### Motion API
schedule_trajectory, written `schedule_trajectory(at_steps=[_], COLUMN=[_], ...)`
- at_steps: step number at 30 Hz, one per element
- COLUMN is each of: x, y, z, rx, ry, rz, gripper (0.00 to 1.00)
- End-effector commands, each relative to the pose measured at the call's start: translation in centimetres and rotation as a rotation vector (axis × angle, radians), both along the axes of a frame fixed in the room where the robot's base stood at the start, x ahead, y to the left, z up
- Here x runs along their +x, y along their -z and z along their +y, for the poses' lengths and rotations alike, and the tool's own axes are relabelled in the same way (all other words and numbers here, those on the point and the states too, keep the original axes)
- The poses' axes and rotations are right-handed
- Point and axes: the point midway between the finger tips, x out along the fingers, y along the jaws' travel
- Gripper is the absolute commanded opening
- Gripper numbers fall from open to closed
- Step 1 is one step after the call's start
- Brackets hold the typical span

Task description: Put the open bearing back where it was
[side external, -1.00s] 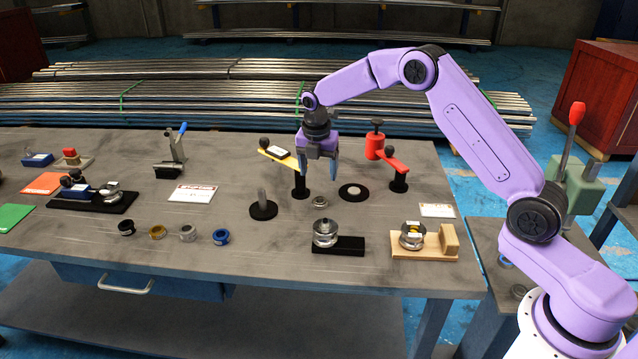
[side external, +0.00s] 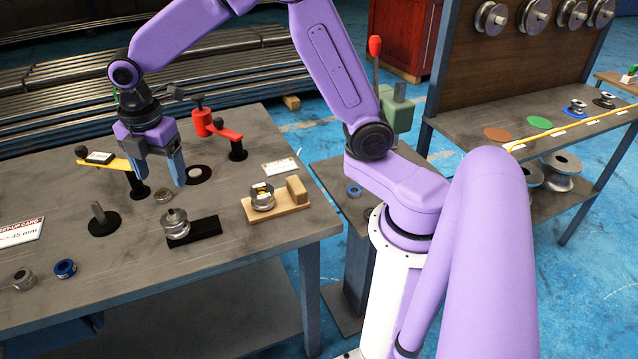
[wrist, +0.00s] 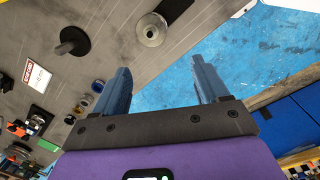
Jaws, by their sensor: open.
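My gripper (side external: 160,172) is open and empty, pointing down over the workbench (side external: 280,222); its fingers also frame the wrist view (wrist: 160,66). A grey ring (side external: 23,280) and a blue ring (side external: 65,269) lie at the front left; I cannot tell which ring is the open bearing. A silver grooved roller (side external: 175,225) sits at a black block (side external: 207,230), and it shows in the wrist view (wrist: 150,30).
A post on a black base (side external: 103,218), a yellow arm (side external: 105,162) and a red arm (side external: 222,130) stand around my gripper. A wooden block holder (side external: 280,206) with a roller is at the right. Another blue ring (side external: 354,191) is on the side stand.

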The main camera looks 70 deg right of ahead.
Motion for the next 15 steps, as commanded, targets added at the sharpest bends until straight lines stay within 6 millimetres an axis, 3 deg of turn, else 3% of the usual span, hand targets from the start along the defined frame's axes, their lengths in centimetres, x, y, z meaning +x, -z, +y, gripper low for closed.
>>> schedule_trajectory(at_steps=[1, 8, 15], x=[-2.4, -13.0, -23.2], y=[-0.7, -1.9, -1.6], z=[0.4, 0.5, -2.4], rx=[0.011, 0.052, 0.081], ry=[0.037, 0.257, 0.483], rz=[-0.002, 0.010, 0.032], gripper=[0.74, 0.74, 0.74])
